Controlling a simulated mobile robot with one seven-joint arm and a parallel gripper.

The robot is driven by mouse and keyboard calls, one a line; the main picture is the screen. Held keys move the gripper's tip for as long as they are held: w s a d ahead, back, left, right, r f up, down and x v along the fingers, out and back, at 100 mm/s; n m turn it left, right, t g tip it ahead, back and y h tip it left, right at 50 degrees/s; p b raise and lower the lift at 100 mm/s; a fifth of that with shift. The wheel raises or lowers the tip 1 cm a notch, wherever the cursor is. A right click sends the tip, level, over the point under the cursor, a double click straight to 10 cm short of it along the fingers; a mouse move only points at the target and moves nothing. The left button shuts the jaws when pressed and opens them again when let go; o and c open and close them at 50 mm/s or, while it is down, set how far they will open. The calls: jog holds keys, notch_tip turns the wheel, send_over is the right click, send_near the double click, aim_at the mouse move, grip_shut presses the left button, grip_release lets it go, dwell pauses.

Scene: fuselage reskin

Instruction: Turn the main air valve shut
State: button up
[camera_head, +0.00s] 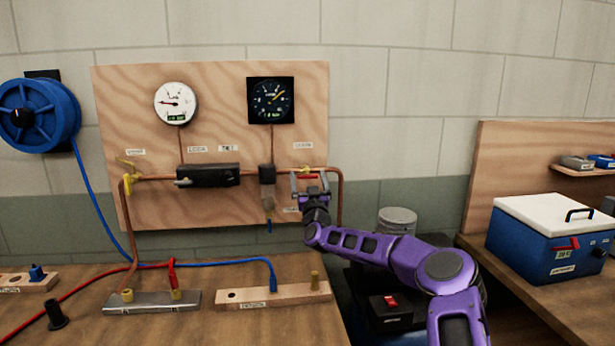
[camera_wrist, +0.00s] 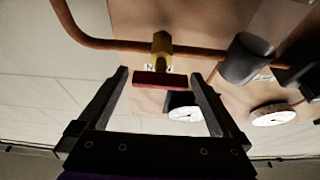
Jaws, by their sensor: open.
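A valve with a red handle (camera_head: 307,177) sits on the copper pipe at the right side of the wooden panel. In the wrist view its red handle (camera_wrist: 160,79) lies crosswise, roughly in line with the pipe, with a brass body (camera_wrist: 162,45) behind it. My gripper (camera_head: 310,182) is open in front of this valve. In the wrist view my gripper (camera_wrist: 160,73) has one finger on each side of the handle, with gaps showing at both ends. Most of the valve body is hidden in the head view. The small labels are too blurred to read surely.
The wooden panel (camera_head: 220,100) carries a white gauge (camera_head: 175,102), a black gauge (camera_head: 270,100), a black block (camera_head: 207,175) and a grey cylinder (camera_head: 267,175) left of my gripper. A yellow fitting (camera_head: 127,182) is at the pipe's left end. A bench (camera_head: 200,325) stands below.

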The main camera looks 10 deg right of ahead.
jog(key=shift+w+r, duration=0.1)
jog(key=shift+w, duration=0.2)
jog(key=c, duration=1.2)
